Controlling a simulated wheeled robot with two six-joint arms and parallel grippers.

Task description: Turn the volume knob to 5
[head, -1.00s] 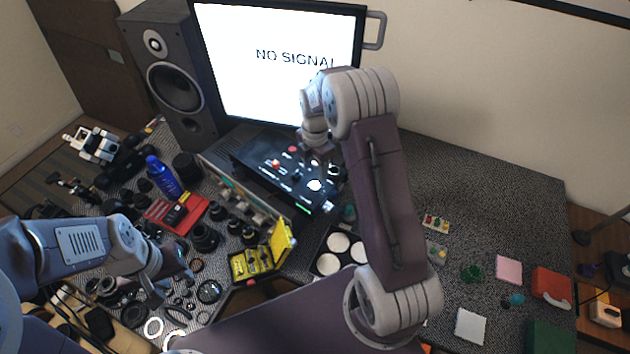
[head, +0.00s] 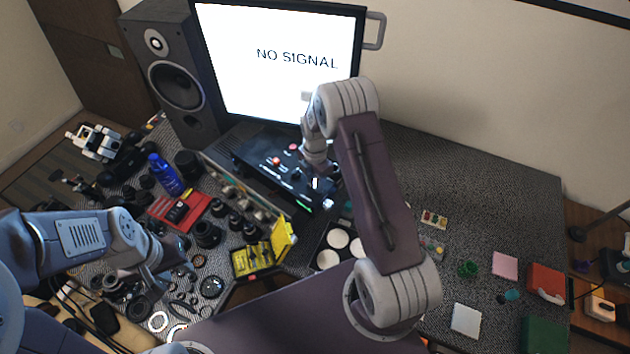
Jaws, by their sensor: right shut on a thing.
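A black control box (head: 266,172) with red buttons, small knobs and a green light strip lies below the monitor. My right gripper (head: 316,184) reaches down onto its right end and is shut on a small knob there. The knob is mostly hidden by the fingers, and its marks and pointer are too small to read. My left gripper (head: 178,268) hangs over the small parts at the lower left, away from the box; its fingers are too unclear to tell open from shut.
A monitor (head: 280,60) reading NO SIGNAL and a black speaker (head: 175,80) stand behind the box. A red tray (head: 160,209), a blue bottle (head: 165,175), a yellow case (head: 282,240) and several lens parts crowd the left.

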